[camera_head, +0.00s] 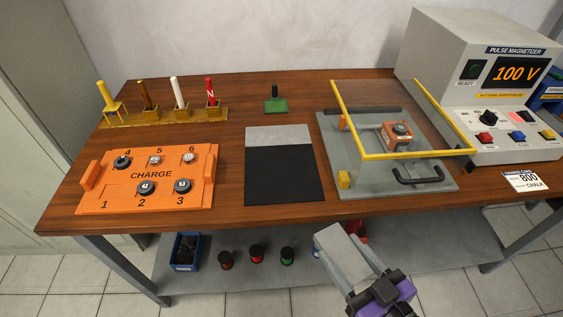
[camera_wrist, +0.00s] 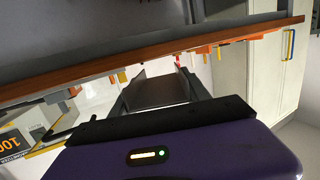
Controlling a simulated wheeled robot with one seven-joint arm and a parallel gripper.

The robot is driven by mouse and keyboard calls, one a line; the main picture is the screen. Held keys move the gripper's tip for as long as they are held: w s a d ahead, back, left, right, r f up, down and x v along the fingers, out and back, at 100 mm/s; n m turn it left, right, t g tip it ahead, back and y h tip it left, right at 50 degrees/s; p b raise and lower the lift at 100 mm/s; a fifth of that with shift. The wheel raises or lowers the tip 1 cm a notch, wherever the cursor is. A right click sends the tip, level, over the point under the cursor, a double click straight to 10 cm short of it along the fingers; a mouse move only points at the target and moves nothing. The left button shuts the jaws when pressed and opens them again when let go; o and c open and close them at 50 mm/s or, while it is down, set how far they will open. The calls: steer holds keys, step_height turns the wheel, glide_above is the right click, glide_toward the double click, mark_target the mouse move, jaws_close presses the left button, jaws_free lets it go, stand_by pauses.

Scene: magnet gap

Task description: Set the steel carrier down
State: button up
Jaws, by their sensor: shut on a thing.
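The steel carrier (camera_head: 343,250) is a plain grey slab held out ahead of my gripper (camera_head: 366,276), in front of the table's front edge in the head view. In the wrist view the carrier (camera_wrist: 158,92) shows as a dark grey plate between the two fingers of my gripper (camera_wrist: 160,82), which is shut on it. A mat (camera_head: 284,176), light grey at the back and black in front, lies bare on the wooden table (camera_head: 235,220).
An orange CHARGE board (camera_head: 150,174) with several dark and pale round pieces stands left of the mat. Right of it, a grey fixture (camera_head: 350,183) has a raised yellow-edged guard (camera_head: 415,154) and black handle. The pulse magnetizer (camera_head: 480,70) reads 100 V. A lower shelf (camera_head: 330,275) holds pots.

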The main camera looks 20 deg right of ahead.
mark_target(282, 171)
steer(key=w+p, duration=0.2)
steer(key=w, duration=0.6)
steer(key=w+a+p, duration=0.1)
steer(key=w+p, duration=0.1)
steer(key=w, duration=0.7)
steer(key=w+a+p, duration=0.1)
steer(key=w+p, duration=0.1)
steer(key=w, duration=0.7)
steer(key=shift+p, duration=0.4)
steer(key=shift+w, duration=0.2)
steer(key=shift+f, duration=0.1)
steer(key=shift+f, duration=0.15)
steer(key=o, duration=1.5)
steer(key=shift+r, duration=0.2)
steer(key=s, duration=0.4)
steer(key=s+r+b, duration=0.1)
steer(key=s, duration=0.7)
steer(key=shift+d+r+b, duration=0.3)
steer(key=shift+d, duration=0.1)
